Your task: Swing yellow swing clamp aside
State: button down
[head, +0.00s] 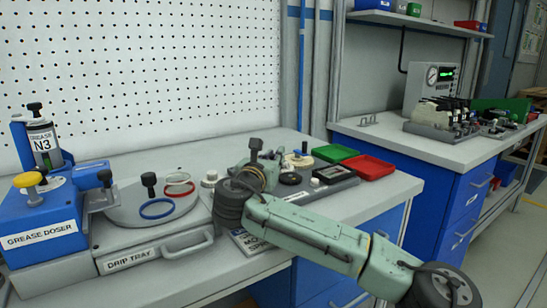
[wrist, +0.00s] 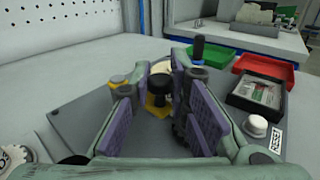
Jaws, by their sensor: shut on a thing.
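The yellow swing clamp (wrist: 155,112) shows in the wrist view between my fingers, with an upright black knob (wrist: 158,88) above it. My gripper (wrist: 157,95) is around the knob, one purple-padded finger on each side, and is shut on the clamp. Exactly where the pads touch is hard to see. In the head view my gripper (head: 252,178) is low over the bench, right of the drip tray. It hides most of the clamp there.
A green tray (head: 334,153) and a red tray (head: 367,167) lie at the right, beside a dark box (head: 334,174). The white reset button (wrist: 256,125) is close to my right finger. The grease doser (head: 45,215) and drip tray (head: 150,252) stand at the left.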

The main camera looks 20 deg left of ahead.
jog(key=c, duration=1.5)
grip_release()
jog(key=shift+w, duration=0.1)
jog(key=s, duration=1.2)
jog(key=shift+d, duration=0.1)
jog(key=shift+c, duration=0.2)
